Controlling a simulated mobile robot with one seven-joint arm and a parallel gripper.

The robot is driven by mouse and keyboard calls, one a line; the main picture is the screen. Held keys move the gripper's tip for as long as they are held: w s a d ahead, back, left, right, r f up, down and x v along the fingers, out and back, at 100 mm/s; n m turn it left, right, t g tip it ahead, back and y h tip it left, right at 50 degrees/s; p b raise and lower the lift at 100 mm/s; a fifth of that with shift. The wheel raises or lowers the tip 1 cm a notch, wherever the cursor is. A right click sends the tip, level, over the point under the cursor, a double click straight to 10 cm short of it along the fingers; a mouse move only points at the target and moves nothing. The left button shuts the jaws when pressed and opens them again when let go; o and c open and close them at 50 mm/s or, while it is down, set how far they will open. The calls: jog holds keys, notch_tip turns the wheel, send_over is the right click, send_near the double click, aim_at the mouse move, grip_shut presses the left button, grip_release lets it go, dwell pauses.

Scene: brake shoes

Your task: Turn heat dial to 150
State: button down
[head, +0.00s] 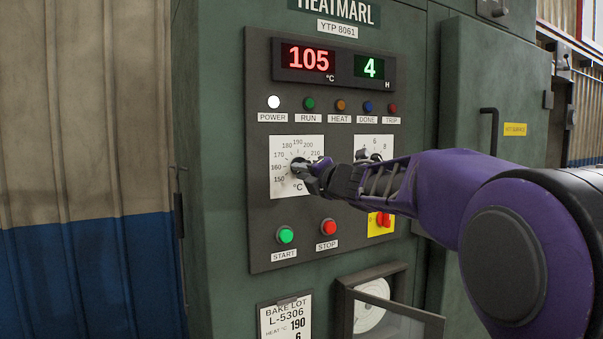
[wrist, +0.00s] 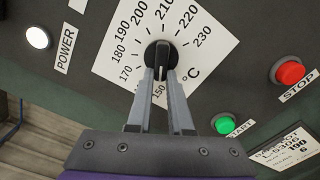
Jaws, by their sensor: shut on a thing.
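The heat dial (head: 298,164) is a black knob on a white scale plate marked from 150 to 230 °C, on the left of the oven's control panel. In the wrist view the knob (wrist: 160,52) sits at the middle of its scale. My gripper (wrist: 161,70) has its two grey fingers closed on the knob's grip bar from the 150 side. The bar lies roughly in line with the 150 mark, which shows between the fingers. The left finger hides the 160 mark. In the head view my gripper (head: 312,176) covers the dial's lower right.
The red display (head: 308,59) reads 105 °C and the green one (head: 370,67) reads 4 H. A second dial (head: 373,154) is partly behind my arm. Green START (head: 285,235) and red STOP (head: 328,227) buttons sit below. A card (head: 286,322) reads 190 and 6.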

jog(key=shift+n, duration=0.3)
jog(key=c, duration=0.8)
grip_release()
jog(key=shift+s+d, duration=0.1)
